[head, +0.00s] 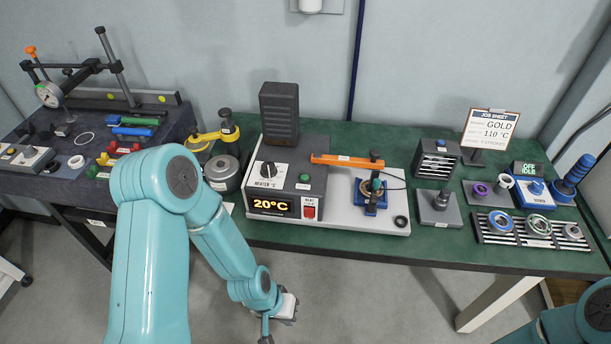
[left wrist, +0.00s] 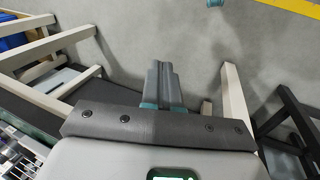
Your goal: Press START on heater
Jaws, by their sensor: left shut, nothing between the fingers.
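The heater (head: 285,165) is a grey box on a white base in the middle of the green bench. It has a dial (head: 268,169) labelled HEATER °C, a display (head: 270,206) reading 20°C, a red switch (head: 309,212) and a small green button (head: 304,178); I cannot read a START label. My left gripper, low in front of the bench and below the heater in the head view, shows its two fingers (left wrist: 163,82) together and empty in the left wrist view. It is apart from the heater. My right gripper is not in view.
An orange arm (head: 345,161) reaches over a blue fixture right of the heater. A job sheet (head: 490,128) reads GOLD, 110 °C. Racks of rings stand at the right (head: 532,231). A dark side table (head: 120,180) holds tools at left. Floor is clear in front.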

